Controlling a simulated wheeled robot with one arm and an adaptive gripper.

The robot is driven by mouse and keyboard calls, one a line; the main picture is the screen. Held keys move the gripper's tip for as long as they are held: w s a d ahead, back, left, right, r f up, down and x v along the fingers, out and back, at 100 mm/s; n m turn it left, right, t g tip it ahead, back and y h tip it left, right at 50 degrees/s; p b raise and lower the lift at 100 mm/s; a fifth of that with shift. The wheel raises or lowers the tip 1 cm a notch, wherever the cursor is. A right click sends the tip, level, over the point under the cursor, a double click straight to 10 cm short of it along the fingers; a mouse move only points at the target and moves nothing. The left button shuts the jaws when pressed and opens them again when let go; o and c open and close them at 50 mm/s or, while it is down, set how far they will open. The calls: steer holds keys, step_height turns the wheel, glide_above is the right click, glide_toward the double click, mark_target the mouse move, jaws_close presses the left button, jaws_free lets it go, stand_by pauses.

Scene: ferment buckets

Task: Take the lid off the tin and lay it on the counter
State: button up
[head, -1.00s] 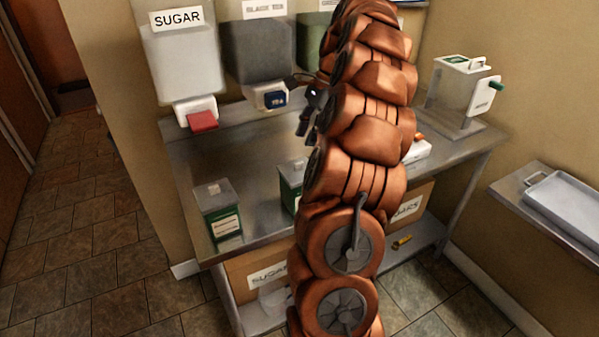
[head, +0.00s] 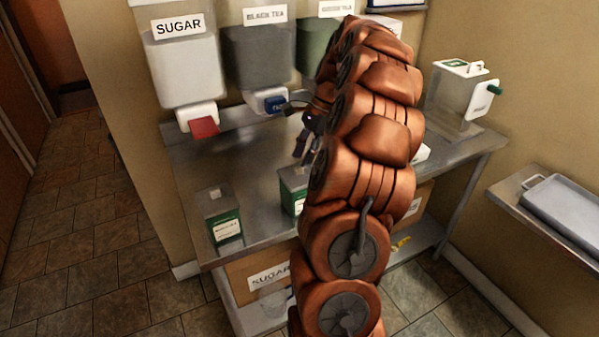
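Two green tins with grey lids stand on the steel counter (head: 258,160). The left tin (head: 226,228) is at the front left corner, upright, with its lid (head: 215,198) on and a small pale knob on top. The second tin (head: 291,200) is near the middle, its right part hidden behind my arm; its lid (head: 292,178) shows on top. My gripper (head: 302,152) is dark and small in the head view, above and behind the second tin, apart from it as far as I can see. Whether its fingers are open or shut is unclear.
Wall dispensers for sugar (head: 180,65) and black tea (head: 258,60) hang over the counter's back edge, with another beside them. A clear container (head: 460,95) stands at the right end. A metal tray (head: 565,205) lies on a side shelf. The counter's left middle is clear.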

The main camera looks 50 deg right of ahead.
mark_target(299, 167)
steer(key=shift+p+x, duration=0.5)
steer(key=shift+x, duration=1.1)
steer(key=shift+s, duration=0.1)
jaws_close()
